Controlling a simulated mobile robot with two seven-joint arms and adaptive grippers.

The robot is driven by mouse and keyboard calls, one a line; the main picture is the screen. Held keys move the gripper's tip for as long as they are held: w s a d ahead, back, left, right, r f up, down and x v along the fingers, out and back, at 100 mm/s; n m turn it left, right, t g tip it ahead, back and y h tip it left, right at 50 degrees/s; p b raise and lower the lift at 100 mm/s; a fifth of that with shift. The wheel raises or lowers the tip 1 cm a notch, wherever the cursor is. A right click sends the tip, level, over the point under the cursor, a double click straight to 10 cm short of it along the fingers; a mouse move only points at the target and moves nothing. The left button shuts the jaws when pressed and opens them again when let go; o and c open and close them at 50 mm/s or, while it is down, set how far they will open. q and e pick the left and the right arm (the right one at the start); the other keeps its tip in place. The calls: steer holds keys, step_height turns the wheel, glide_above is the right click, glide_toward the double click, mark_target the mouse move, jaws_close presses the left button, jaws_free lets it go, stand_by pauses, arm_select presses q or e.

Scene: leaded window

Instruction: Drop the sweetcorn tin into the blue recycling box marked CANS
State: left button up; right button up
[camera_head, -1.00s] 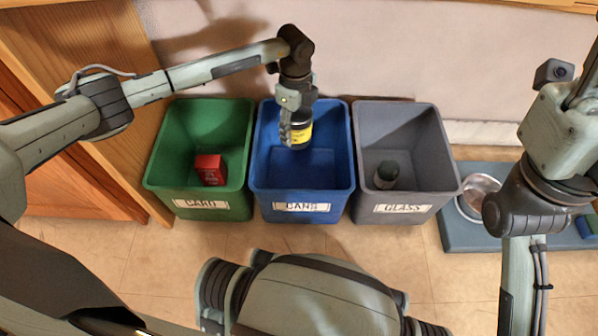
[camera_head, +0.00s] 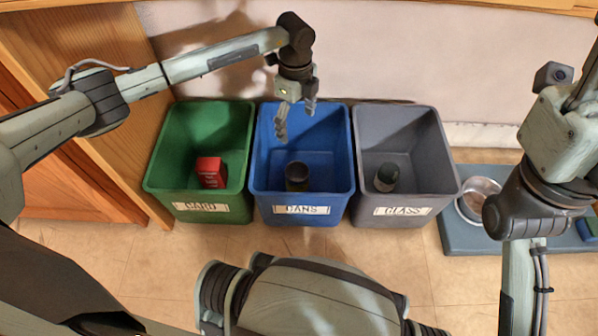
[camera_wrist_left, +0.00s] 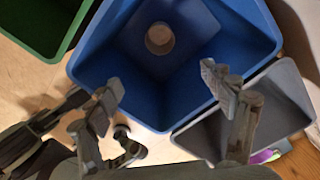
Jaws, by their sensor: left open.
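The blue box (camera_head: 335,178) marked CANS stands between two other boxes. The tin (camera_head: 297,176) is inside it, on the floor near the front wall, and looks dark from above with its yellow label mostly hidden. In the left wrist view the tin (camera_wrist_left: 160,38) shows as a round end inside the blue box (camera_wrist_left: 105,68). My left gripper (camera_head: 296,122) is open and empty above the blue box's back half, apart from the tin. Its two spread fingers also show in the left wrist view (camera_wrist_left: 165,88). My right gripper's fingers are not visible.
A green box (camera_head: 246,150) marked CARD holds a red carton (camera_head: 211,172). A grey box (camera_head: 438,150) marked GLASS holds a dark jar (camera_head: 387,177). A blue-grey mat (camera_head: 456,236) with a metal bowl (camera_head: 472,203) lies at right. A wooden cabinet stands at left.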

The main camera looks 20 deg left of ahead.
arm_select(q)
step_height(320, 180, up, 9)
stand_by(0.7)
